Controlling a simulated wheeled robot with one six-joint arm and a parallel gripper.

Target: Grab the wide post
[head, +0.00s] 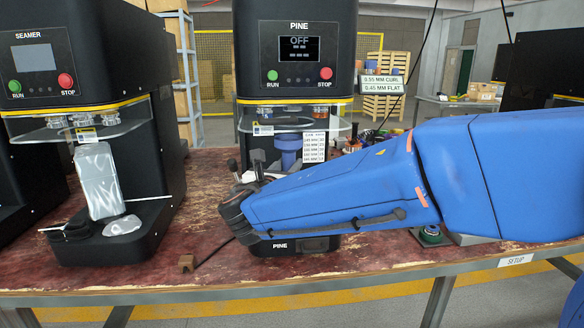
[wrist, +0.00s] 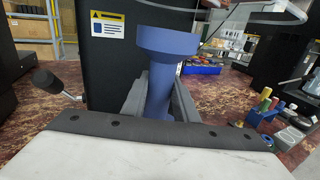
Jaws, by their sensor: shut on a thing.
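A blue post (head: 289,143) with a wider round head stands in the PINE machine, below its clear guard. It also shows large in the wrist view (wrist: 165,45), leaning slightly there. My gripper (head: 262,165) reaches in from the right at the machine's front. In the wrist view its two grey fingers (wrist: 161,88) lie on either side of the post's narrower shaft, below the head, and are shut on it. The post's lower end is hidden behind my gripper, so I cannot tell whether it touches the base.
The SEAMER machine (head: 75,60) stands left with a grey pouch (head: 97,180) under its guard. The PINE machine (head: 296,50) has a clear guard (head: 330,128) close above the post. A dark-knobbed lever (wrist: 52,83) is left in the wrist view. Small tools (wrist: 266,110) lie right.

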